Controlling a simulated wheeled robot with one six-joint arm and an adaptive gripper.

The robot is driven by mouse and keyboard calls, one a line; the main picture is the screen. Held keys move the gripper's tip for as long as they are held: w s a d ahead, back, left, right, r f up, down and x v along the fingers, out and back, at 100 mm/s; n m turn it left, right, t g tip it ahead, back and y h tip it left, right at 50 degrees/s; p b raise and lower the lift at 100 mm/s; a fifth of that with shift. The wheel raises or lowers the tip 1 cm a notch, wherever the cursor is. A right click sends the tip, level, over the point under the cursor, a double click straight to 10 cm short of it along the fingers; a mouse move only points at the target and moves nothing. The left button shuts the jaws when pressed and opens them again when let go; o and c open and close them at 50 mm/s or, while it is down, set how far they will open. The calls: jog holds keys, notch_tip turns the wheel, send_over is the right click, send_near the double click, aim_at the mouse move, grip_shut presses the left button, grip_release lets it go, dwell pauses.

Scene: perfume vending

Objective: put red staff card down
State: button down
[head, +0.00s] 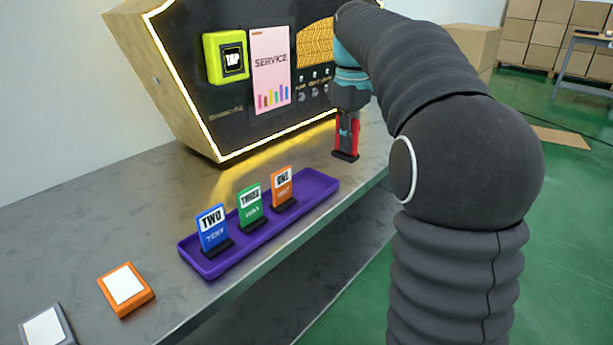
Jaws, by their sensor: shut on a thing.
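The red staff card (355,133) stands upright in a black base at the right of the counter, in front of the vending machine. My gripper (347,130) reaches down from above and is shut on the red card, with its fingers covering much of the card's face. The base appears at or just above the counter top; I cannot tell whether it touches. A purple tray (318,184) lies to the left and nearer, holding a blue card (212,228), a green card (250,206) and an orange card (282,187), each upright in a black base.
The vending machine (190,95) with a yellow-green TAP reader (226,58) and a SERVICE panel (271,70) stands behind. An orange-framed pad (126,288) and a grey-framed pad (47,327) lie at front left. The counter (120,215) is bare between tray and machine.

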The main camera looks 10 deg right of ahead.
jog(key=w+a+f, duration=0.1)
jog(key=a, duration=0.1)
jog(key=w+a+f, duration=0.1)
jog(key=a+f, duration=0.1)
jog(key=w+a+f+b, duration=0.1)
jog(key=a+f, duration=0.1)
jog(key=a, duration=0.1)
jog(key=shift+w+a+f, duration=0.1)
jog(key=shift+w+f, duration=0.05)
jog(key=shift+w, duration=0.15)
jog(key=shift+f+b, duration=0.7)
jog(key=shift+f, duration=1.2)
jog(key=shift+f, duration=0.1)
jog(key=c, duration=1.3)
grip_release()
notch_tip(320, 180, up, 12)
jog(key=p, duration=0.3)
jog(key=shift+p, duration=0.4)
jog(key=shift+s, duration=0.15)
